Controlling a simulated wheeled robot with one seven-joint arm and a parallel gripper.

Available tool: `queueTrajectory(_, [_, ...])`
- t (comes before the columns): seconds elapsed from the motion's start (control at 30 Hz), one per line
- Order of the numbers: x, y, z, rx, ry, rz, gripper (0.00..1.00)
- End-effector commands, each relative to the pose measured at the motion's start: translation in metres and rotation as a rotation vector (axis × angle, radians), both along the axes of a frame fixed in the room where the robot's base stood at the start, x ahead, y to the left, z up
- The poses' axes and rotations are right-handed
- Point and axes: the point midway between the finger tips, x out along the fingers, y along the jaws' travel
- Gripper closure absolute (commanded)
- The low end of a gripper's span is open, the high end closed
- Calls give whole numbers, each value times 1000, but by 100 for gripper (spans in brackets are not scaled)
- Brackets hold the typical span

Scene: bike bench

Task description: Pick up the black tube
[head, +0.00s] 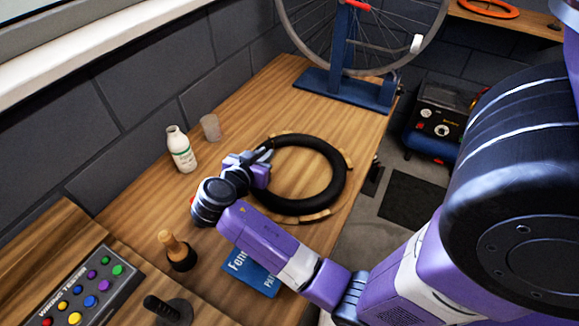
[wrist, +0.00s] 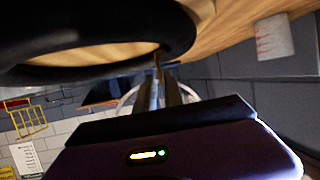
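The black tube (head: 338,190) is a thick ring lying flat on the wooden bench, with light wood pieces showing at its outer edge. In the wrist view the black tube (wrist: 60,35) fills the upper left, close to the camera. My gripper (head: 264,152) is at the tube's upper left edge, and its fingertips meet or overlap the ring there. In the wrist view my gripper (wrist: 162,82) has its two fingers close together, pointing at the tube's edge. I cannot tell whether the tube is between them.
A white bottle (head: 181,150) and a grey cup (head: 210,127) stand left of the tube. A wheel on a blue stand (head: 345,88) is at the back.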

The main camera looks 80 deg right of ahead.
Motion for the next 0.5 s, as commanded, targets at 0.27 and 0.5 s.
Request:
queueTrajectory(0.27, [-5, -30, -10, 2, 2, -3, 88])
queueTrajectory(0.5, [-6, -53, -22, 1, -1, 1, 88])
